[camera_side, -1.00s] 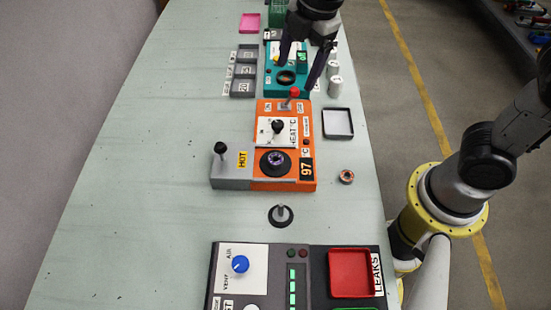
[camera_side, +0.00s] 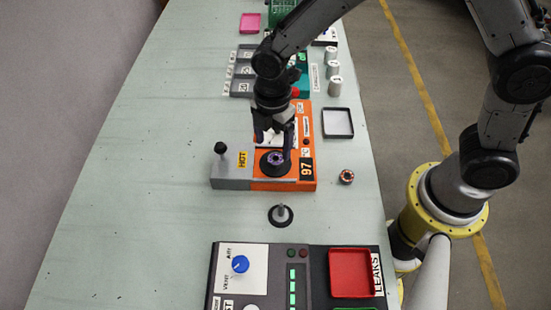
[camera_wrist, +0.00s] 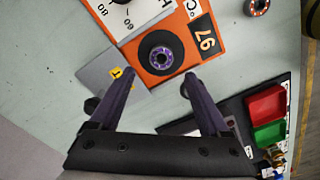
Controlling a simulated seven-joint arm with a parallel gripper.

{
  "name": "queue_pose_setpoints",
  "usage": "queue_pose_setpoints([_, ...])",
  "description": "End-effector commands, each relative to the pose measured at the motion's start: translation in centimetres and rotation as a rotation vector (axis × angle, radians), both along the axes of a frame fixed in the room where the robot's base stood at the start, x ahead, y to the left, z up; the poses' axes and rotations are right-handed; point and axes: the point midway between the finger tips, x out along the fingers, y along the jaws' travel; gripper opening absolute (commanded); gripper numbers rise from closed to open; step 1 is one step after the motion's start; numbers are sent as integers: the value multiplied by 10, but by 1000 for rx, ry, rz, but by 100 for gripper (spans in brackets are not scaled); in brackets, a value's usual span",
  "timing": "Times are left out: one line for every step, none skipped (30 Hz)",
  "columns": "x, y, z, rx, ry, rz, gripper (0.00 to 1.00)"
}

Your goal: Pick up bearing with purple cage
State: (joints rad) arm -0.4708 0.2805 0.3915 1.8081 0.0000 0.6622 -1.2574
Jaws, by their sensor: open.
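The bearing with the purple cage (camera_side: 275,158) sits in the round black seat on the orange heater (camera_side: 308,130). In the wrist view the purple bearing (camera_wrist: 160,57) shows as a ring with a dark centre, ahead of the fingertips and between their lines. My gripper (camera_side: 274,140) is open and empty, above the heater close to the bearing. Its two fingers show apart in the wrist view (camera_wrist: 157,82), with a gap between them and nothing held. In the side view, part of the heater's dial face is hidden behind my gripper.
A second bearing with an orange-red cage (camera_side: 347,177) lies on the table right of the heater. A black-knobbed lever (camera_side: 221,149) stands at the heater's left. A post on a black base (camera_side: 281,214) stands in front.

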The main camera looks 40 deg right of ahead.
Motion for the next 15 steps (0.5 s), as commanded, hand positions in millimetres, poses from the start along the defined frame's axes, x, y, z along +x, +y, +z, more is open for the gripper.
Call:
queue_pose_setpoints([0, 0, -3, 0, 1, 0, 80])
queue_pose_setpoints([0, 0, -5, 0, 1, 0, 80])
queue_pose_setpoints([-1, -1, -9, -1, 3, 0, 80])
queue_pose_setpoints([-1, -1, -12, -1, 3, 0, 80])
queue_pose_setpoints([-2, -1, -16, -1, 3, 0, 80])
queue_pose_setpoints([-2, -2, -23, -3, 5, 0, 80])
queue_pose_setpoints([-2, -2, -27, -2, 4, 0, 80])
queue_pose_setpoints([-2, -2, -32, -2, 4, 0, 80])
queue_pose_setpoints([-2, -2, -37, -1, 2, 0, 80])
queue_pose_setpoints([-2, -2, -41, -1, 3, 0, 80])
queue_pose_setpoints([-2, -2, -44, -1, 3, 0, 80])
queue_pose_setpoints([-2, -2, -48, 0, 1, 0, 80])
queue_pose_setpoints([-2, -2, -50, 0, 1, 0, 80])
queue_pose_setpoints([-2, -2, -51, 0, 1, 0, 80])
queue_pose_setpoints([-2, -2, -53, 0, 1, 0, 80])
